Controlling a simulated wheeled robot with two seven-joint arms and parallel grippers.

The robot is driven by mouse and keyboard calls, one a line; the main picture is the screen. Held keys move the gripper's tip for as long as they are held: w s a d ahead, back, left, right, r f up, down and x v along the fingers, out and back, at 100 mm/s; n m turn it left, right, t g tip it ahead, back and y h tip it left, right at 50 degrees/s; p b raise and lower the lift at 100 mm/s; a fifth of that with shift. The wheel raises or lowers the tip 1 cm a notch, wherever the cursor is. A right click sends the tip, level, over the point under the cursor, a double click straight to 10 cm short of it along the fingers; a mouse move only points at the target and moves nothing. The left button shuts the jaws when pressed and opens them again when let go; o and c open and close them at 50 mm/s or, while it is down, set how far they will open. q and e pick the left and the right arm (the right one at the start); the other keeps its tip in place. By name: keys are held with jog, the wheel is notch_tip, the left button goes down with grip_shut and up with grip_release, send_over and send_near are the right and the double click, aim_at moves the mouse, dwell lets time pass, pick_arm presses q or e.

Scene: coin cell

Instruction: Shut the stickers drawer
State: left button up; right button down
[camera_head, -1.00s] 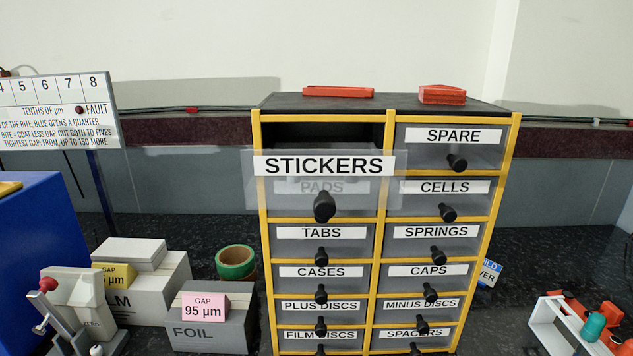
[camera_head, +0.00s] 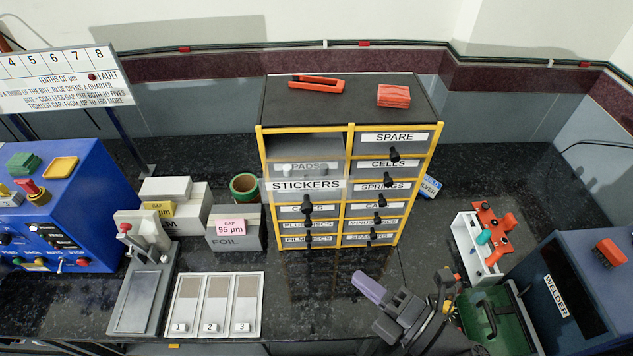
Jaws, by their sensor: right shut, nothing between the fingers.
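The slot behind the front looks open and dark. My right gripper (camera_head: 369,288) is shut and empty, low in front of the cabinet and to the right of the drawer, apart from it. My left gripper is not in view.
Orange items (camera_head: 394,96) lie on the cabinet top. FOIL box (camera_head: 234,241) and a green tape roll (camera_head: 244,187) stand left of the cabinet. A numbered three-part tray (camera_head: 213,332) lies at the front. A white rack (camera_head: 468,250) and the blue welder (camera_head: 575,290) stand at right.

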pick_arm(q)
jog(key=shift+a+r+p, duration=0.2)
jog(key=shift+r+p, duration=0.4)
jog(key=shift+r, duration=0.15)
pick_arm(e)
jog(key=w+d+x, duration=0.2)
jog(key=x, duration=1.1)
jog(key=shift+w, duration=0.1)
